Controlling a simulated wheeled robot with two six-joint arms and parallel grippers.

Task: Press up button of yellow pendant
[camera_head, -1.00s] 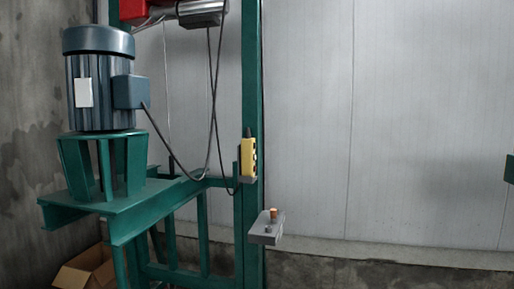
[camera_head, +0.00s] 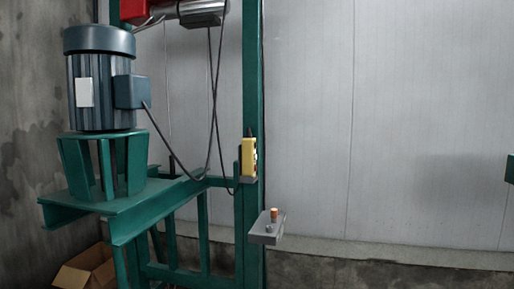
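The yellow pendant (camera_head: 248,158) is a small upright control box on the green post, right of the middle of the frame's left half. Dark parts show on its right-hand side, but single buttons are too small to tell apart. A black cable runs to it from above. Neither of my grippers shows in the head view.
A green steel frame (camera_head: 160,213) carries a large blue-grey motor (camera_head: 100,80) on the left. A grey box with an orange-brown knob (camera_head: 267,228) juts from the post (camera_head: 252,90). An open cardboard box (camera_head: 85,270) lies low at the left. The pale wall (camera_head: 420,120) fills the right.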

